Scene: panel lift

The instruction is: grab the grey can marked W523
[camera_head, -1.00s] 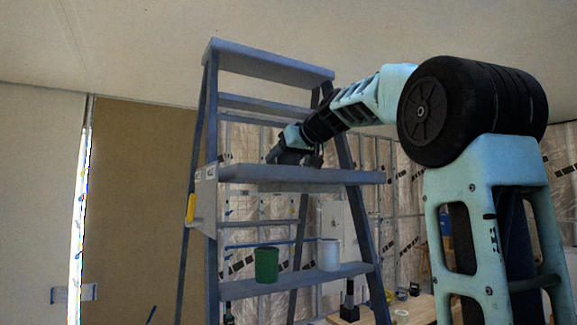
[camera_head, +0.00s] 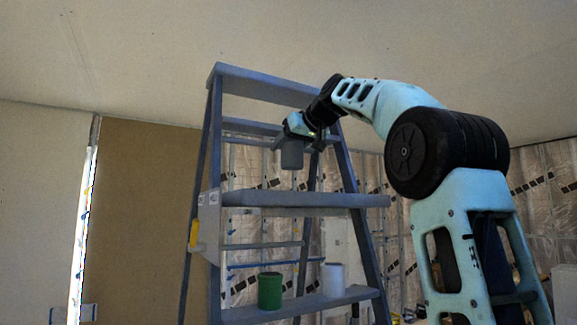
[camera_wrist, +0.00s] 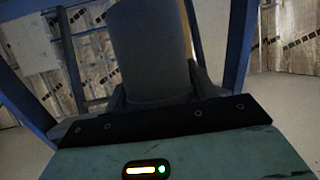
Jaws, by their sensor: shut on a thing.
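A grey can (camera_head: 292,155) is held in my gripper (camera_head: 296,142), above the upper wide step of the ladder and clear of it. In the wrist view the grey can (camera_wrist: 150,50) fills the upper middle, between the fingers of my gripper (camera_wrist: 158,85). The gripper is shut on it. I cannot read any marking on the can in either view.
A blue-grey stepladder (camera_head: 290,200) stands in front of my arm. A green can (camera_head: 270,291) and a white can (camera_head: 333,280) stand on its lower step. A yellow part (camera_head: 194,233) is on the ladder's left side. The upper wide step looks bare.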

